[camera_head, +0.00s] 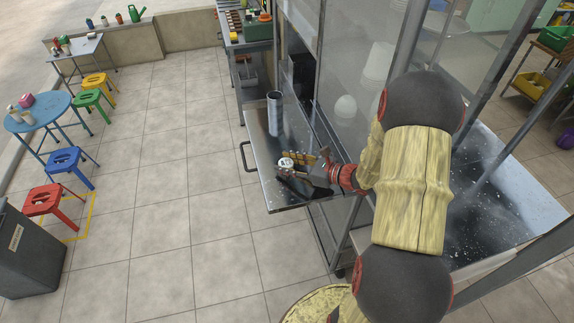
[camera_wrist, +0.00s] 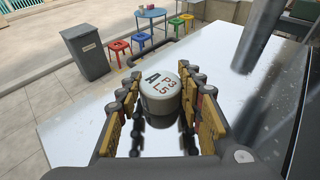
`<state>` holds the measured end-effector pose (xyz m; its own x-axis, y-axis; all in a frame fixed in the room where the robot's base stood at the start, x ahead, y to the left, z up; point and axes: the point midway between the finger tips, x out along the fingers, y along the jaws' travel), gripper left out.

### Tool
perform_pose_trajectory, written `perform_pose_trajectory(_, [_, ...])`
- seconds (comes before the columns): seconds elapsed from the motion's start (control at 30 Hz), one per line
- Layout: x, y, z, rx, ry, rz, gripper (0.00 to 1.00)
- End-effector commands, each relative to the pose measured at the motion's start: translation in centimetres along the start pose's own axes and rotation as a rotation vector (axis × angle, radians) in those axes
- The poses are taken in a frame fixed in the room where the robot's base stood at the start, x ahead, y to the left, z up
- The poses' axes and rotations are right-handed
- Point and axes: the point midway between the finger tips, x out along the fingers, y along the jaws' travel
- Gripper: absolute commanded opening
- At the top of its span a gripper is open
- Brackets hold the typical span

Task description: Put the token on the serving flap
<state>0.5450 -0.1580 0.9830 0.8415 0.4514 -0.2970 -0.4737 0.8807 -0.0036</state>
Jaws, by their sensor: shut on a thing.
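The token (camera_wrist: 160,98) is a short white cylinder with "A P3 L5" printed on its top. It is between the fingertips of my gripper (camera_wrist: 161,108), which is shut on it. In the head view the token (camera_head: 286,163) shows at the tip of my gripper (camera_head: 291,168), over the front part of the serving flap. The serving flap (camera_head: 262,150) is a shiny metal shelf that sticks out from the stall. It also fills much of the wrist view (camera_wrist: 85,128). I cannot tell whether the token touches the flap or hangs just above it.
A tall metal cylinder (camera_head: 275,113) stands on the flap's far part and also shows in the wrist view (camera_wrist: 258,42). A dark handle (camera_head: 246,157) runs along the flap's outer edge. A glass panel (camera_head: 350,60) rises behind. The outer flap surface is clear.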

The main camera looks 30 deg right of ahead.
Motion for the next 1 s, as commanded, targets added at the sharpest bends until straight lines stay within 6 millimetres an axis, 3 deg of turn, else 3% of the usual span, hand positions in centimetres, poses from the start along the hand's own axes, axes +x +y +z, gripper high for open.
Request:
perform_pose_trajectory(0.3, [0.07,0.0,-0.17,-0.001,-0.001,0.0,0.13])
perform_pose_trajectory(0.33, [0.06,0.0,-0.13,-0.001,-0.001,0.0,0.38])
perform_pose_trajectory(0.63, [0.04,0.0,-0.07,-0.001,-0.001,0.0,0.55])
perform_pose_trajectory(1.0, [-0.09,0.0,0.34,-0.001,-0.001,0.0,0.55])
